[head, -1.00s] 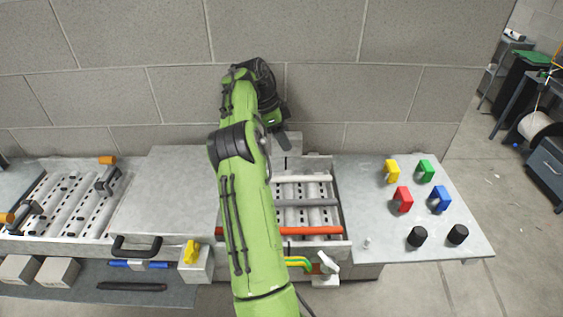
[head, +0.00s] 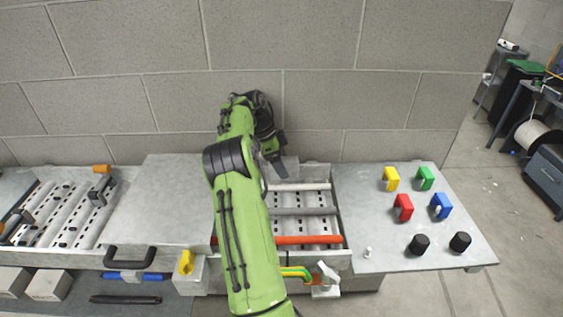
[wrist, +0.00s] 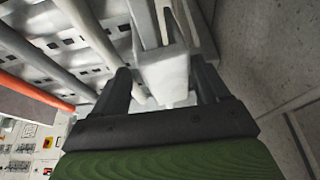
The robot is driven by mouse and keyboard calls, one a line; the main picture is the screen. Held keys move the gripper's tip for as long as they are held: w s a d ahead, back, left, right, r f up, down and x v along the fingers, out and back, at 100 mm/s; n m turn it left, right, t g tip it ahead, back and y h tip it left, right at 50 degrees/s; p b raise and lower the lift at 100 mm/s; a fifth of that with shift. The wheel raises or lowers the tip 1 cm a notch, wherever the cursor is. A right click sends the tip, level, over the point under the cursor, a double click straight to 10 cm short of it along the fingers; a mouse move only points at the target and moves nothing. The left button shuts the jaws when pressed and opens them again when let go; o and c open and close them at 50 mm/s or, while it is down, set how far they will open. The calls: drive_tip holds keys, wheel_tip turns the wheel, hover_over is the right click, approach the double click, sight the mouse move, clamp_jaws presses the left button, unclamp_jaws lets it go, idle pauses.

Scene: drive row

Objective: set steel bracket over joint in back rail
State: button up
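My gripper (wrist: 163,84) has its two dark fingers on either side of a pale grey steel bracket (wrist: 166,68), which looks held between them. In the head view my gripper (head: 272,160) is pointing down at the back left of the open tray, partly hidden by my green arm. The back rail (head: 305,187) is a pale rod across the tray; its left end is hidden behind my arm. I cannot make out the joint, or whether the bracket touches the rail.
A grey middle rail (head: 308,211) and a red front rail (head: 310,240) lie nearer. The right table (head: 370,215) holds several coloured brackets, two black knobs (head: 418,244) and a small white peg (head: 368,253). A flat grey cover (head: 155,210) stands left. The block wall is close behind.

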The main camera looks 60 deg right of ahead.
drive_tip(key=p+v, duration=0.2)
drive_tip(key=v, duration=0.6)
drive_tip(key=w+a+r+n+t, duration=0.15)
drive_tip(key=a+r+n, duration=0.3)
drive_tip(key=a, duration=0.45)
drive_tip(key=w+a+r+n+t, duration=0.1)
drive_tip(key=a+r+n+t, duration=0.25)
drive_tip(key=a+n, duration=0.4)
drive_tip(key=w+a+r+n+t, duration=0.1)
drive_tip(key=a+r+n, duration=0.3)
drive_tip(key=a, duration=0.6)
drive_tip(key=s+a+n+t+y, duration=0.1)
drive_tip(key=s+a+n, duration=0.25)
drive_tip(key=a, duration=0.25)
drive_tip(key=s+a+n+t, duration=0.1)
drive_tip(key=s+a+n, duration=0.1)
drive_tip(key=a+n, duration=0.3)
drive_tip(key=s+a+f+n+t+y, duration=0.1)
drive_tip(key=s+a+f+n+t, duration=0.1)
drive_tip(key=s+a+f+n, duration=0.6)
drive_tip(key=shift+m, duration=0.95)
drive_tip(key=f+b, duration=0.1)
drive_tip(key=b, duration=0.1)
drive_tip(key=f+b, duration=0.1)
drive_tip(key=w+a+f+b, duration=0.1)
drive_tip(key=f+b, duration=0.1)
drive_tip(key=shift+w+b, duration=0.1)
drive_tip(key=shift+b, duration=0.25)
drive_tip(key=shift+d, duration=0.1)
